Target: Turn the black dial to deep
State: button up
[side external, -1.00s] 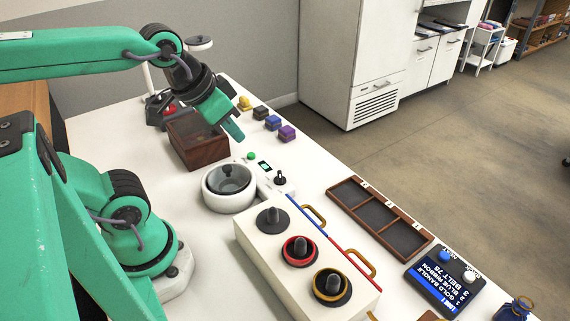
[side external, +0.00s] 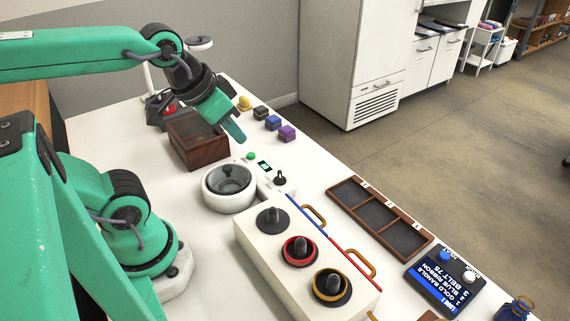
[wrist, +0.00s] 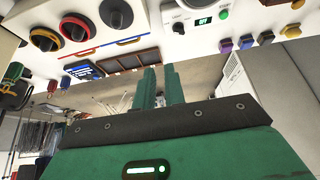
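The black dial (side external: 280,178) is a small knob on the white arm of a round white appliance (side external: 228,200), beside a small lit display (side external: 265,167) and a green button (side external: 251,155). The dial also shows in the wrist view (wrist: 179,27) near the top edge. Its markings are too small to read. My gripper (side external: 236,131) hangs in the air beyond the appliance, above and beside a brown wooden box, apart from the dial. In the wrist view its two green fingers (wrist: 162,70) are slightly apart with nothing between them.
The wooden box (side external: 196,141) and several coloured blocks (side external: 273,123) lie near my gripper. A white case with large black-topped knobs (side external: 299,250) stands in front of the appliance. A divided brown tray (side external: 377,217) and a lettered panel (side external: 446,279) lie to the right.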

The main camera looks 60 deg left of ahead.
jog(key=o, duration=0.3)
jog(key=shift+o, duration=0.3)
jog(key=shift+w+a+f+n+g, duration=0.2)
jog(key=shift+w+n+g, duration=0.1)
jog(key=shift+w+n, duration=0.4)
jog(key=n+g, duration=0.5)
jog(key=n, duration=0.6)
send_over(280, 173)
jog(key=shift+f, duration=6)
jog(key=shift+f, duration=0.15)
jog(key=shift+f, duration=3.75)
grip_shut()
